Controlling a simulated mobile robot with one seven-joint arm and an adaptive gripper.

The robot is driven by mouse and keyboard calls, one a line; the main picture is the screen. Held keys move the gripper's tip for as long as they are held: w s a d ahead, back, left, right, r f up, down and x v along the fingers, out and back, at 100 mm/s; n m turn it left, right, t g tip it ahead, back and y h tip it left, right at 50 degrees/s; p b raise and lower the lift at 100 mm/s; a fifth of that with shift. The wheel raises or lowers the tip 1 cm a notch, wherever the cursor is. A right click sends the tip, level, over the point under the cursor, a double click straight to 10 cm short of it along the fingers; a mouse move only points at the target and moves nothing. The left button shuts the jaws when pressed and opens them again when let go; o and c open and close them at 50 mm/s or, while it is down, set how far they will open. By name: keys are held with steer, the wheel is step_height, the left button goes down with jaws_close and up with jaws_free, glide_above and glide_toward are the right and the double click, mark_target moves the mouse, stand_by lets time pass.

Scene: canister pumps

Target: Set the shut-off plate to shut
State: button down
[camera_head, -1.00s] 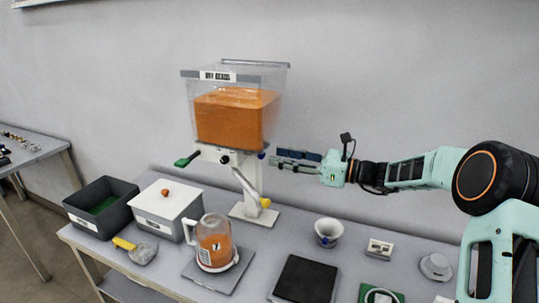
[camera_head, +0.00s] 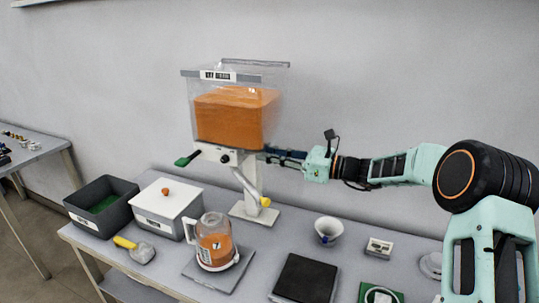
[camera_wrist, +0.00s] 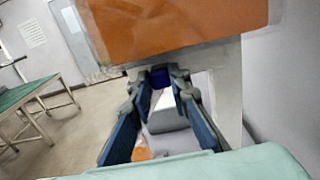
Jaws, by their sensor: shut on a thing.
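The clear hopper (camera_head: 236,118) holds orange material and stands on a white post. A blue tab (camera_wrist: 158,77), which looks like the shut-off plate's handle, shows just under the hopper in the wrist view. My gripper (camera_wrist: 160,82) is shut on this blue tab, with a fingertip on each side. In the head view my gripper (camera_head: 268,154) reaches in from the right under the hopper and hides the tab.
A jug (camera_head: 214,243) of orange material stands on a grey pad. A white cup (camera_head: 328,231) and black plate (camera_head: 304,279) are on the table.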

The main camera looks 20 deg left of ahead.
steer(key=a, duration=0.3)
steer(key=shift+w+a, duration=0.15)
steer(key=shift+a, duration=0.05)
steer(key=c, duration=1.8)
jaws_free()
steer(key=shift+a, duration=0.1)
steer(key=s+d, duration=0.1)
steer(key=d, duration=1.1)
steer(key=shift+d, duration=0.1)
